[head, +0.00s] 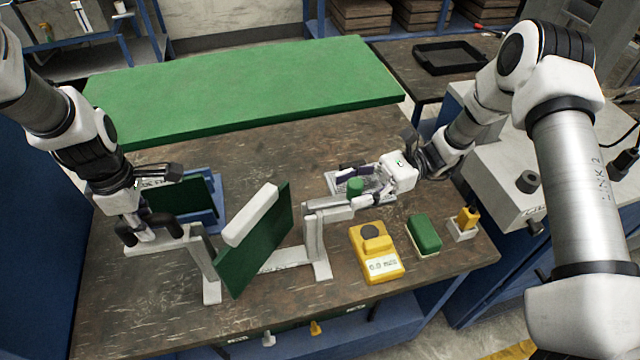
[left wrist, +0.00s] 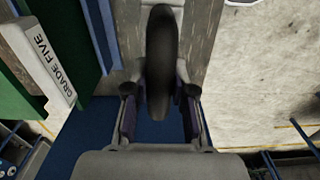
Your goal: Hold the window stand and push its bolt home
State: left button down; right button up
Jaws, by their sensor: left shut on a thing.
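The window stand is a pale grey frame with a left post (head: 205,264), a right post (head: 315,248) and a tilted green panel (head: 262,245) with a white bar across its top. It stands on the brown bench. My left gripper (head: 148,232) is shut on the stand's black handle (left wrist: 160,60) at the left end. A pale bar with a green knob (head: 355,187), which looks like the bolt, reaches right from the right post. My right gripper (head: 352,185) is open, one finger on each side of the knob. Whether it touches the knob is unclear. The bolt's inner end is hidden.
A yellow scale-like device (head: 376,262), a green block (head: 424,234) and a yellow-topped holder (head: 464,225) stand on the right of the bench. A green mat-topped table (head: 240,85) lies beyond.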

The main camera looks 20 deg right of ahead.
grip_shut()
jog(key=shift+a, duration=1.4)
jog(key=shift+o, duration=0.4)
grip_release()
jog(key=shift+d, duration=0.1)
jog(key=w+d, duration=0.2)
jog(key=d, duration=0.9)
jog(key=shift+d, duration=0.4)
pick_arm(q)
jog(key=c, duration=0.9)
grip_release()
